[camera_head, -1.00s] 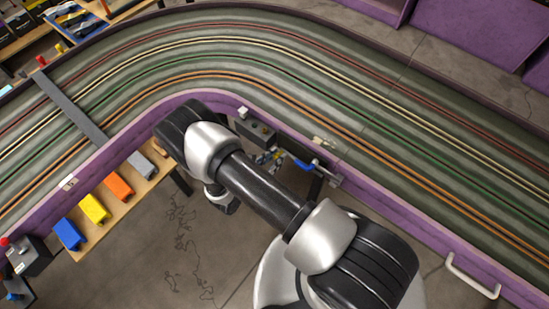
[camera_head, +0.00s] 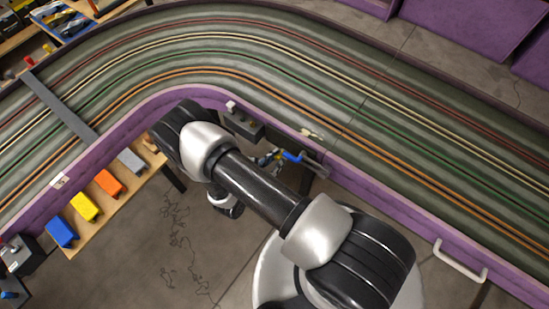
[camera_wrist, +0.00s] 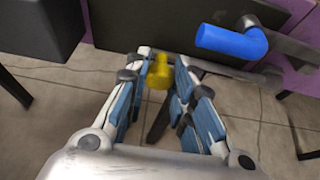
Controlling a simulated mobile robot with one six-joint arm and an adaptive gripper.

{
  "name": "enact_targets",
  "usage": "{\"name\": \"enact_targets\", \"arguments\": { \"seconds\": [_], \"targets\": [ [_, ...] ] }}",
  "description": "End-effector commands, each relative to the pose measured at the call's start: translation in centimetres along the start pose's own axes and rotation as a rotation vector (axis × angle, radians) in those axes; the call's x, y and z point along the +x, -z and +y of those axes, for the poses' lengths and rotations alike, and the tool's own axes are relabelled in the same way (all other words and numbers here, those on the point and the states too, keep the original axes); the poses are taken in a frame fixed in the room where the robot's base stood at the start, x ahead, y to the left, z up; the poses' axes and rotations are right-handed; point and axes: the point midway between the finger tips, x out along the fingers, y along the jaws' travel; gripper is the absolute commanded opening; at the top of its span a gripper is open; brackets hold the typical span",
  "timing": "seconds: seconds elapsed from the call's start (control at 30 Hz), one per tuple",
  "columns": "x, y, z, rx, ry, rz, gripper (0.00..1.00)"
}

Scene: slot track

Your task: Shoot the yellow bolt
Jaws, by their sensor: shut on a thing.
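The yellow bolt's knob (camera_wrist: 158,74) shows between my fingers in the wrist view. My gripper (camera_wrist: 159,80) is closed around it, with a blue-padded finger on each side. In the head view my gripper (camera_head: 266,159) is beside the purple wall under the track, mostly small and partly hidden by my arm. A blue handle (camera_wrist: 232,41) is to the right of the yellow knob and apart from my fingers; it also shows in the head view (camera_head: 292,156). The bolt's rod and its seat are hidden or too blurred to tell.
A dark grey box (camera_head: 243,124) is on the purple wall, left of the gripper. Coloured blocks, such as the yellow block (camera_head: 86,207), stand on a wooden shelf at the left. A white grab handle (camera_head: 460,262) is on the wall at right. The floor below is open.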

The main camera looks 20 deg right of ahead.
Motion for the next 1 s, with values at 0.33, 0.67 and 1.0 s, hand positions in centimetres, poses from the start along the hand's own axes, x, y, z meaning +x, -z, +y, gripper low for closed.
{"name": "enact_targets", "arguments": {
  "seconds": [0.33, 0.67, 1.0],
  "targets": [
    [0.1, 0.0, -0.5, -0.006, 0.011, 0.000, 0.32],
    [-2.2, 0.1, -0.2, -0.008, 0.003, 0.001, 0.32],
    [-9.3, 0.0, -0.2, -0.006, 0.003, 0.000, 0.32]
  ]
}}
